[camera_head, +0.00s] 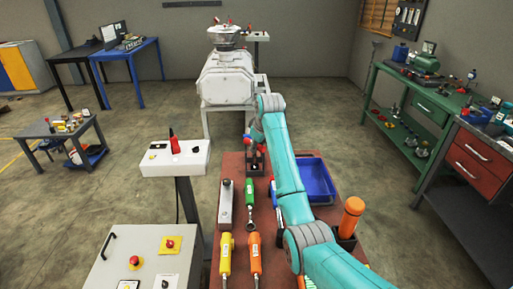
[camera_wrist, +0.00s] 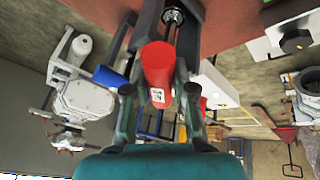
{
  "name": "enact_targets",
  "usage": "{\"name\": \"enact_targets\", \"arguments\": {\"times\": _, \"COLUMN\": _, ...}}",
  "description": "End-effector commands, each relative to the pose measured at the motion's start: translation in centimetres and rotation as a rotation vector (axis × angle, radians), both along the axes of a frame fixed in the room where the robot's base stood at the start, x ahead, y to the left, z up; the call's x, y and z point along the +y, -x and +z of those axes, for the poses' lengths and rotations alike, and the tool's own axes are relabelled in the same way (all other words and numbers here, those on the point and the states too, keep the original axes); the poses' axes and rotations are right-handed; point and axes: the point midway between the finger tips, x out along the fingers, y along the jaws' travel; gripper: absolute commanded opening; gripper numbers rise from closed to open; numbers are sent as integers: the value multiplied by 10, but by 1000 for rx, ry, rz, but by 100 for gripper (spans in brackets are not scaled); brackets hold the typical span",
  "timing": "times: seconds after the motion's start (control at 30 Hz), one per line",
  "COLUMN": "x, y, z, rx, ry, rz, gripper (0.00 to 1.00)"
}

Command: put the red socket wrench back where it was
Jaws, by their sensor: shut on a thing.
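The red socket wrench shows in the wrist view as a red handle (camera_wrist: 157,65) with a small white label, between the two fingers of my gripper (camera_wrist: 158,88). My gripper is shut on it. A silver shaft (camera_wrist: 173,14) shows beyond the handle, beside a dark holder (camera_wrist: 146,22). In the head view my gripper (camera_head: 254,142) is at the far end of the brown-red table, just above a dark holder (camera_head: 254,167). The wrench is mostly hidden there by my arm. I cannot tell whether its shaft is inside the holder.
Green (camera_head: 249,192), yellow (camera_head: 226,252) and orange (camera_head: 255,253) handled tools lie on the table (camera_head: 240,275). A blue bin (camera_head: 318,180) is right of my arm. An orange-handled tool (camera_head: 350,215) stands in a holder. A white control panel (camera_head: 160,160) is to the left.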

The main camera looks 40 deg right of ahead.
Motion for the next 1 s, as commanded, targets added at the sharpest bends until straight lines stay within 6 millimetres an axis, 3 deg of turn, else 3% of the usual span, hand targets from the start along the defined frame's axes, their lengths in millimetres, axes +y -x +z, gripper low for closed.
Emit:
{"name": "enact_targets", "arguments": {"times": 0.7, "x": 0, "y": 0, "z": -17, "rx": -1, "ry": 1, "rz": 0, "gripper": 0}}
{"name": "enact_targets", "arguments": {"times": 0.73, "x": 0, "y": 0, "z": -17, "rx": 0, "ry": 1, "rz": 0, "gripper": 32}}
{"name": "enact_targets", "arguments": {"times": 0.8, "x": 0, "y": 0, "z": -16, "rx": 0, "ry": 1, "rz": 0, "gripper": 50}}
{"name": "enact_targets", "arguments": {"times": 1.0, "x": -1, "y": 0, "z": -16, "rx": -1, "ry": 1, "rz": -2, "gripper": 50}}
